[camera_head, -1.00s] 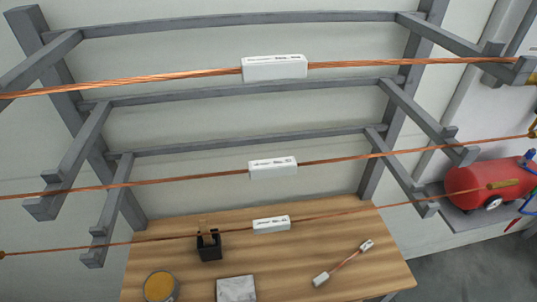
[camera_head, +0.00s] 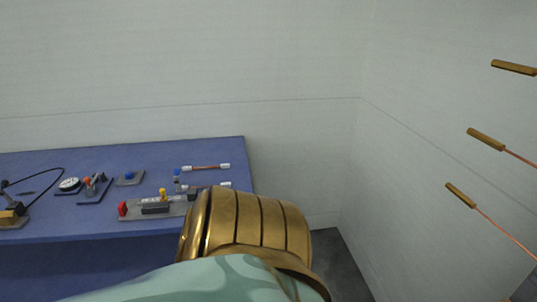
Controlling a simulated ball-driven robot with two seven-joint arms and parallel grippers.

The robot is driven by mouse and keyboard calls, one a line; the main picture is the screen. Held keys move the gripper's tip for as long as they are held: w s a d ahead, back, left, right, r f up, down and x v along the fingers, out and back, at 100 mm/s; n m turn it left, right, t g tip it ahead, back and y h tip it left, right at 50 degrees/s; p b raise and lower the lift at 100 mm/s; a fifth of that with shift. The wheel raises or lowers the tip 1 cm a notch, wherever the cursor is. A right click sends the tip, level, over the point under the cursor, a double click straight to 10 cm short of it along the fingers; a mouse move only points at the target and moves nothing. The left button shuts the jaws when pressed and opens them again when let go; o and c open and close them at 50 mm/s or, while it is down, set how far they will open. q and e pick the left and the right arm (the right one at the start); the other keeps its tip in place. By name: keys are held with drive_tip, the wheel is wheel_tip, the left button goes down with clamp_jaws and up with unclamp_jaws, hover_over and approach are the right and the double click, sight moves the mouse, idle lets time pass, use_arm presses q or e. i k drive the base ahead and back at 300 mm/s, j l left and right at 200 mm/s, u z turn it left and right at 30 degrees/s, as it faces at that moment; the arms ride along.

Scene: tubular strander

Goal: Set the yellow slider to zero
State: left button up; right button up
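The yellow slider (camera_head: 163,194) is a small yellow knob standing up from a grey device (camera_head: 170,211) on the blue table. The device has a red knob (camera_head: 122,208) at its left end and a dark and white panel along its middle. The knob's exact place on a scale is too small to read. A gold and pale green link of my arm covers the area just right of the device and hides its right end. Neither of my grippers shows in the view.
Copper strands with brass ends (camera_head: 487,139) stick out at the right. Grey floor lies right of the table.

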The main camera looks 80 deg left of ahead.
sight(162, 190)
drive_tip(key=u, duration=2.4)
